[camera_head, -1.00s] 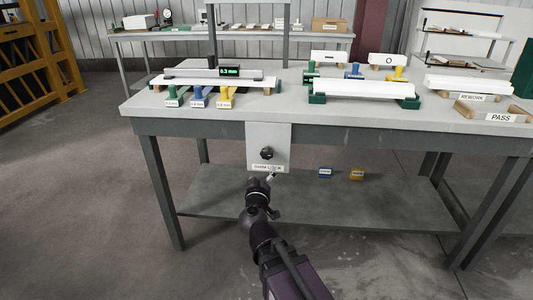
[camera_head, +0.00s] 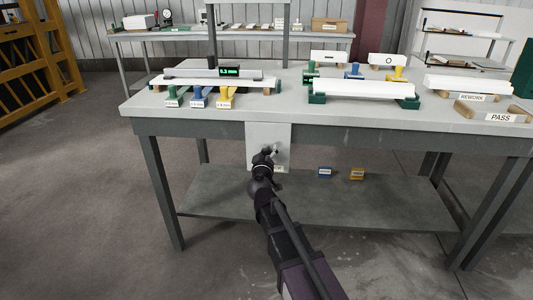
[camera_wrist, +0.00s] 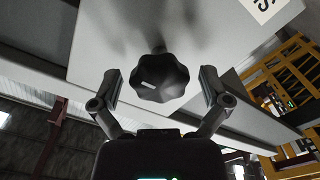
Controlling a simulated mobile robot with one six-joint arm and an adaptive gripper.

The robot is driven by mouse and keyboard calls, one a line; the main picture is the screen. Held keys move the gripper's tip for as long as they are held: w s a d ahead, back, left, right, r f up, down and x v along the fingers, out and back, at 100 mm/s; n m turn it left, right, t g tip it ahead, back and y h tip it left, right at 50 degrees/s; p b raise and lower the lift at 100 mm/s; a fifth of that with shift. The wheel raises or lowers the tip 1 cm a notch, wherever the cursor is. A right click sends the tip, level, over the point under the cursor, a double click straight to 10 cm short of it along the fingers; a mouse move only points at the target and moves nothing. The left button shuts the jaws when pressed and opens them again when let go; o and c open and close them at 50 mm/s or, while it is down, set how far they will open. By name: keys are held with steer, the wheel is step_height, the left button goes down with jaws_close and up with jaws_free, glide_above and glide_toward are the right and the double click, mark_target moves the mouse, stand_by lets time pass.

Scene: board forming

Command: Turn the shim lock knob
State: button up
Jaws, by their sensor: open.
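The shim lock knob (camera_wrist: 160,78) is black and lobed with a white mark on its face. In the wrist view it stands out from a light grey panel, between the two open fingers of my gripper (camera_wrist: 158,92). A gap shows on each side, so the fingers do not appear to touch it. In the head view my gripper (camera_head: 268,153) is in front of the panel (camera_head: 268,132) below the table's front edge and hides the knob. The panel's label is mostly hidden there; part of a label (camera_wrist: 264,6) shows in the wrist view.
The workbench (camera_head: 330,119) overhangs the panel. Shims, white boards and a gauge with a green display (camera_head: 229,71) are on top.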

steer(key=shift+w, duration=0.15)
steer(key=c, duration=1.2)
steer(key=shift+o, duration=0.2)
steer(key=shift+n, duration=0.4)
steer(key=n, duration=0.8)
steer(key=shift+w+a, duration=0.1)
steer(key=n, duration=0.4)
steer(key=shift+f, duration=0.1)
steer(key=n, duration=0.5)
